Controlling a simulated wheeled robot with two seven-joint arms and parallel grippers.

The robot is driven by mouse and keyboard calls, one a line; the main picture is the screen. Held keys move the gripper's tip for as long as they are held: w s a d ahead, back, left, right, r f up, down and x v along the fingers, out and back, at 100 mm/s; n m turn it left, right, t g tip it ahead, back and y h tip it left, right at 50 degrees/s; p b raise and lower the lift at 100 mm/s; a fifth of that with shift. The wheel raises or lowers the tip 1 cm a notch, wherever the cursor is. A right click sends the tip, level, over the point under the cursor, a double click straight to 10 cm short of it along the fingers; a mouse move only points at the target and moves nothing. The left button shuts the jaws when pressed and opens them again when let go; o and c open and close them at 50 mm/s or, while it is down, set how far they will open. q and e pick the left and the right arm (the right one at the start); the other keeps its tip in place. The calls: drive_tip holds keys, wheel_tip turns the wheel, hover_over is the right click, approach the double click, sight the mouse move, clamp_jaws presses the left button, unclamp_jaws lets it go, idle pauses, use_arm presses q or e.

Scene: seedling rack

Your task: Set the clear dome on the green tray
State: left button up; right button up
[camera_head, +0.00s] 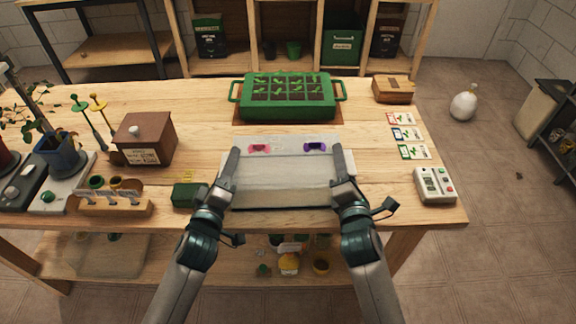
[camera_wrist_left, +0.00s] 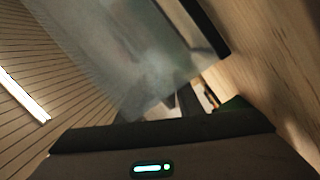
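The clear dome (camera_head: 285,180) is a pale, see-through box at the front middle of the table, with a pink vent and a purple vent on top. I cannot tell whether it rests on the table or is just above it. My left gripper (camera_head: 231,162) is at its left end and my right gripper (camera_head: 342,162) is at its right end. Their fingers run along the dome's sides, and their grip is unclear. The dome's cloudy wall (camera_wrist_left: 125,45) fills much of the left wrist view. The green tray (camera_head: 290,109), with seedlings in dark cells, stands behind the dome, uncovered.
A brown wooden box (camera_head: 145,138), a tool rack (camera_head: 113,204) and a small green box (camera_head: 188,195) are left. A small brown box (camera_head: 393,89), seed cards (camera_head: 407,134) and a white control box (camera_head: 435,185) are right. Bare wood lies between dome and tray.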

use_arm(q)
drive_tip(key=shift+d+r, duration=0.15)
drive_tip(key=shift+r, duration=0.15)
drive_tip(key=shift+c, duration=0.2)
use_arm(e)
drive_tip(key=shift+a+r, duration=0.15)
drive_tip(key=shift+r, duration=0.1)
drive_tip(key=shift+c, duration=0.2)
